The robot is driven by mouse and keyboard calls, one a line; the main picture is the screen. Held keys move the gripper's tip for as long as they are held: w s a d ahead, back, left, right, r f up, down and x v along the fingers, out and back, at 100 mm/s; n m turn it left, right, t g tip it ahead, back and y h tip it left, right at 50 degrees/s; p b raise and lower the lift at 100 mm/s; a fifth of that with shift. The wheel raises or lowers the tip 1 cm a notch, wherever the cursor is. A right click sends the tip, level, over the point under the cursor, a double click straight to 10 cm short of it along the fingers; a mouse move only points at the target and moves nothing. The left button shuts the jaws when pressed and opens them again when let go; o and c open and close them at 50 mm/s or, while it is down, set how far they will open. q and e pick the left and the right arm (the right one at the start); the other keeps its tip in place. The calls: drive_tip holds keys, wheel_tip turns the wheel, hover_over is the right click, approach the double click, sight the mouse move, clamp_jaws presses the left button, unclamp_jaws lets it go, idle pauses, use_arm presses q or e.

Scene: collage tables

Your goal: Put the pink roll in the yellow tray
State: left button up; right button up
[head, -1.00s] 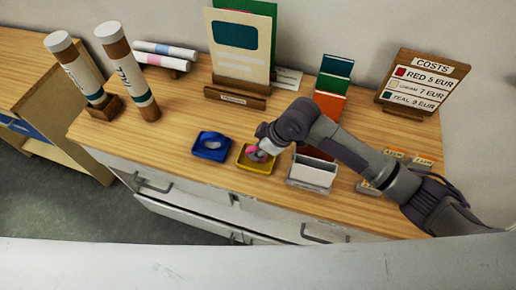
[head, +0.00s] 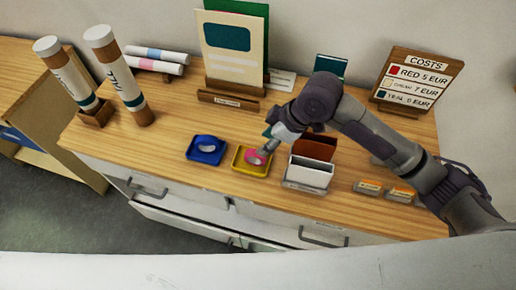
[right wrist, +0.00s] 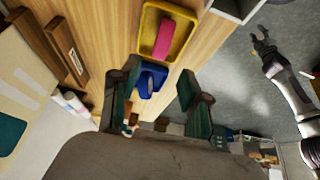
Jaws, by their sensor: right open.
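The pink roll (head: 255,157) lies in the yellow tray (head: 239,165) on the wooden counter. In the right wrist view the pink roll (right wrist: 164,38) lies inside the rim of the yellow tray (right wrist: 146,32), clear of my fingers. My right gripper (head: 268,147) is just above and beside the roll in the head view. In the right wrist view its two dark green fingers (right wrist: 160,97) are spread with nothing between them. My left gripper (right wrist: 260,42) shows small at the right of that view, over the floor, with its fingers apart and empty.
A blue tray (head: 207,149) holding a pale roll stands left of the yellow tray. A card holder (head: 308,174) stands close on the right. Two tall tubes (head: 122,80), a poster stand (head: 232,100) and a costs sign (head: 417,80) stand farther back.

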drive_tip(key=v, duration=0.3)
drive_tip(key=shift+r, duration=0.25)
idle(0.4)
